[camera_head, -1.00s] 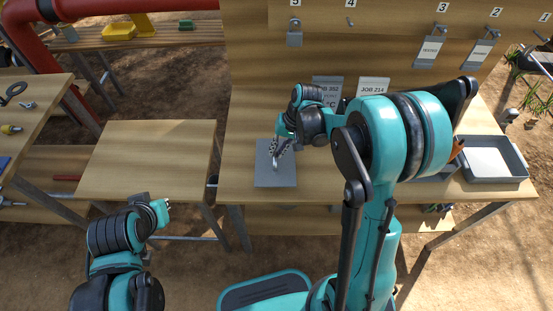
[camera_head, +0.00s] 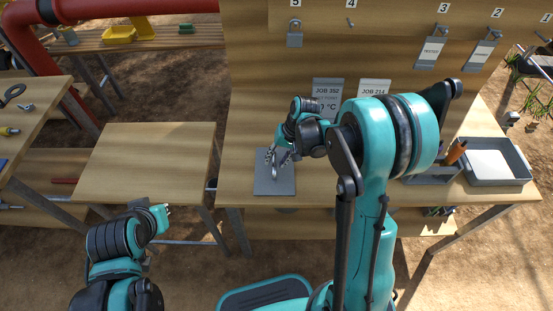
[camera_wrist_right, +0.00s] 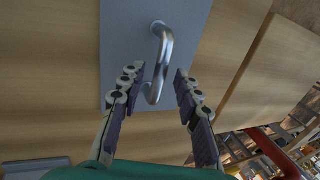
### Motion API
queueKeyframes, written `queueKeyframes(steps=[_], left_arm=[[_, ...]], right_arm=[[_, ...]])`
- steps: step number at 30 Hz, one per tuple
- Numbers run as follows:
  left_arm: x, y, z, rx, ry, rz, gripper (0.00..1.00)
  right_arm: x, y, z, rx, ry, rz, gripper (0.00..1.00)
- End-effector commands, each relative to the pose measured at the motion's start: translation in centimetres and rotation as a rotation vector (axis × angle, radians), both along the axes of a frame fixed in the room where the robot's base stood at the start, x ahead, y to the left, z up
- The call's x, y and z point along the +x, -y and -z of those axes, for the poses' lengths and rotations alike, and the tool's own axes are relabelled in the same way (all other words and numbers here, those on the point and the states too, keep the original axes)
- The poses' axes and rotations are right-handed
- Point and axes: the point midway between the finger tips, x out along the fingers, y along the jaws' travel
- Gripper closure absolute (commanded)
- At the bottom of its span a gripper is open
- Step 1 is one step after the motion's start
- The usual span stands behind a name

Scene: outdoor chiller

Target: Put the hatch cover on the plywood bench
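The hatch cover (camera_head: 266,187) is a flat grey plate with a curved metal handle. It lies on the worktop with the tagged back board, near its front left edge. My right gripper (camera_head: 279,157) is above the plate at its handle. In the right wrist view, the open fingers of the right gripper (camera_wrist_right: 158,95) stand on either side of the handle (camera_wrist_right: 163,55), with gaps to it. The bare plywood bench (camera_head: 145,165) is left of that worktop. My left gripper (camera_head: 163,212) is in front of the bench, empty; its finger opening is too small to judge.
On the worktop's right are a grey tray (camera_head: 510,179) and a smaller grey bin (camera_head: 432,177) with an orange-handled item. Padlocks and tags hang on the back board (camera_head: 255,95). Another table with tools (camera_head: 28,115) stands far left. A gap separates the bare bench and the worktop.

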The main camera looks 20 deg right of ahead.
Motion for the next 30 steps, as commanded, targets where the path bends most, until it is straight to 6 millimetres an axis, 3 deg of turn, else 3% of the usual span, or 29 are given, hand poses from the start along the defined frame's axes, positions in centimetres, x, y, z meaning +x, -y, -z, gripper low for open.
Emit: queueKeyframes(steps=[5, 15, 23, 26, 30], left_arm=[[0.0, 0.0, -1.0, 0.000, 0.000, 0.000, 1.00], [0.0, 0.0, -3.3, 0.000, 0.000, 0.000, 1.00], [0.0, 0.0, -3.8, 0.000, 0.000, 0.000, 1.00], [0.0, 0.0, -3.8, 0.000, 0.000, 0.000, 1.00], [0.0, 0.0, -3.8, 0.000, 0.000, 0.000, 1.00]], right_arm=[[-0.2, 0.7, -2.5, 0.000, -0.001, 0.002, 0.67], [-0.8, 2.8, -9.3, 0.000, 0.001, 0.001, 0.67], [-1.3, 3.4, -11.7, -0.007, 0.009, -0.002, 0.67], [-2.5, 3.1, -13.1, -0.035, 0.045, -0.011, 0.67], [-5.6, 2.4, -15.8, -0.108, 0.143, -0.034, 0.67]])
